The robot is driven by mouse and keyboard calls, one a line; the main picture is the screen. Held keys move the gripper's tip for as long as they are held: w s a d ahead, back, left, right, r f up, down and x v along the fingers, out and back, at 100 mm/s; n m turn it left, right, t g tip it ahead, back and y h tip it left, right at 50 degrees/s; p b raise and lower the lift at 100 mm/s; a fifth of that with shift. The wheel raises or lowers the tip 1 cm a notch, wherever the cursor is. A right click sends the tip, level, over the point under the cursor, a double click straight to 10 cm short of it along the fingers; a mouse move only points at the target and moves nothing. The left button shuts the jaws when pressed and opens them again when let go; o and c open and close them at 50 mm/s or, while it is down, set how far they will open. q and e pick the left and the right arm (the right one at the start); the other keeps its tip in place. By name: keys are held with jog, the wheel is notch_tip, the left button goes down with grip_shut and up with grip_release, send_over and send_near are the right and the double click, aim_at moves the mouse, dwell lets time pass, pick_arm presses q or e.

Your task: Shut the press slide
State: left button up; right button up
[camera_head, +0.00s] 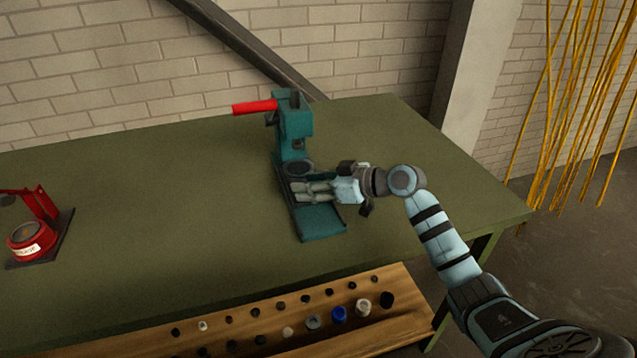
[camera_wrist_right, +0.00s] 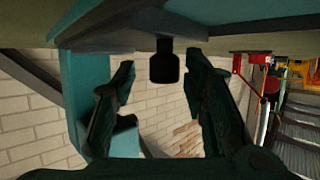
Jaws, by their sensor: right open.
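The teal press (camera_head: 293,125) with a red lever (camera_head: 255,107) stands on the green table. Its low base reaches forward to a teal front plate (camera_head: 322,224), and a dark round piece (camera_head: 300,168) sits below the head. My right gripper (camera_head: 303,190) is over this base, in front of the upright, and hides part of the slide; how far the slide is out cannot be told. In the right wrist view the gripper (camera_wrist_right: 165,85) is open, with a black knob (camera_wrist_right: 165,62) showing between its fingers; contact is not visible. My left gripper is not in view.
A red device (camera_head: 28,236) on a dark plate stands at the table's left. A wooden rack (camera_head: 255,318) with several small pieces runs along the front. The green table (camera_head: 170,210) is clear between the red device and the press. A brick wall rises behind.

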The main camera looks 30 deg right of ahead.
jog(key=v, duration=1.1)
jog(key=shift+s+d+r, duration=0.15)
jog(key=shift+s+d, duration=0.05)
jog(key=shift+d, duration=0.05)
